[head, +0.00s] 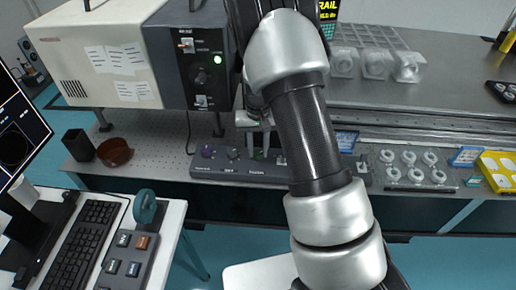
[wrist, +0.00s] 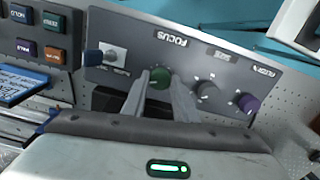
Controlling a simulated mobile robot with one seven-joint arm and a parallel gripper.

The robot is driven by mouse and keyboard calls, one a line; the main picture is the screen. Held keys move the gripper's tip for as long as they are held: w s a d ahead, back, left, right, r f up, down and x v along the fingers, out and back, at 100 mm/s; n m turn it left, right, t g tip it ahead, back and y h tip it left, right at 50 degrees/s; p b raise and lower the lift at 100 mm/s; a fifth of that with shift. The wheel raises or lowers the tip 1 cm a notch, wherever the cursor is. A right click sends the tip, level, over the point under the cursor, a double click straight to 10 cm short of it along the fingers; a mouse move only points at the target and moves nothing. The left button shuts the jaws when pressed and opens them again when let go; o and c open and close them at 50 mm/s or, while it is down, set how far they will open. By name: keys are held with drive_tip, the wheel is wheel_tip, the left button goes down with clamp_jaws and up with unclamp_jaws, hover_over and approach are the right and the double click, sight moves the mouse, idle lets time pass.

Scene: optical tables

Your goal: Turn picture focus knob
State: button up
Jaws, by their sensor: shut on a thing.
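The green knob (wrist: 160,78) sits on a grey panel (wrist: 125,72) beside the upside-down FOCUS label in the wrist view. My gripper (wrist: 161,84) has one finger on each side of this knob and is shut on it. A grey knob (wrist: 207,91) and a purple knob (wrist: 245,102) stand to its right, apart from the fingers. In the head view the panel (head: 222,168) lies at the front edge of the optical table, with the purple knob (head: 207,151) at its left. My arm partly covers its right side there.
A large instrument box with a lit green lamp (head: 218,60) stands behind the panel. Several round optics (head: 410,167) lie at right.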

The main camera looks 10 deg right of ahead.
sight(258, 152)
drive_tip(key=m, duration=0.3)
drive_tip(key=shift+r+m, duration=0.1)
drive_tip(key=shift+m, duration=0.2)
drive_tip(key=shift+m+p, duration=0.45)
drive_tip(key=shift+m, duration=1.35)
drive_tip(key=o, duration=1.1)
drive_tip(key=shift+c, duration=0.2)
wheel_tip(258, 152, up, 17)
drive_tip(key=p, duration=0.1)
drive_tip(key=shift+r, duration=0.2)
